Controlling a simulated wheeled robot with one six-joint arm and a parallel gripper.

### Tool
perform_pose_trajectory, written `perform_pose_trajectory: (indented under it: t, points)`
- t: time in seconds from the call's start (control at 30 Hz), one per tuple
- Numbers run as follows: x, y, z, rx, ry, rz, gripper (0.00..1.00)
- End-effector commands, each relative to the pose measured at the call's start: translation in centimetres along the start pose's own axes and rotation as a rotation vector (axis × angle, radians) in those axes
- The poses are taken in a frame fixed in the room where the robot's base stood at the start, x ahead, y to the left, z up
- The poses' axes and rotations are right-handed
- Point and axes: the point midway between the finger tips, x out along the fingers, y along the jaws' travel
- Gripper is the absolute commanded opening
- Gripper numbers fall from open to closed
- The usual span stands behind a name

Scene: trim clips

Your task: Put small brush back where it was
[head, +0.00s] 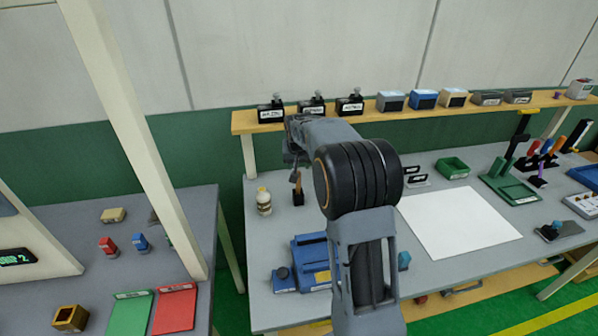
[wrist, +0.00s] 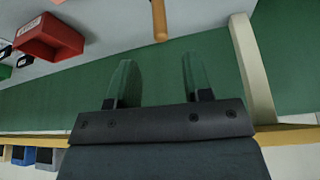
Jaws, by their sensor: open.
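The small brush is seen as a brown wooden handle (head: 298,184) standing upright in a small black holder (head: 298,199) at the back left of the workbench. In the wrist view the handle (wrist: 159,20) shows at the top edge, beyond the fingertips and roughly in line with the gap between them. My gripper (wrist: 158,72) is open, with nothing between its fingers. In the head view it is close above the handle and partly hidden by my own arm. The bristles cannot be made out.
A cream bottle (head: 264,201) stands left of the holder. A blue box (head: 312,262) sits nearer the front. A shelf (head: 244,122) with black blocks runs along the back. A red bin (wrist: 50,38) shows in the wrist view. A white sheet (head: 458,222) lies right of my arm.

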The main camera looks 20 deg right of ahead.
Motion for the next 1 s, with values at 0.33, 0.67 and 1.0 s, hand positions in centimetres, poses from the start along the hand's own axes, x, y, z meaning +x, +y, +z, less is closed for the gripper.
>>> perform_pose_trajectory:
  t: [0.33,0.67,1.0]
  points:
    - [-8.7,-1.4,6.6,-0.091,0.005,-0.039,0.46]
    - [-15.6,-1.3,21.1,-0.251,0.004,-0.106,0.46]
    - [-15.9,-0.3,27.8,-0.323,0.002,-0.136,0.46]
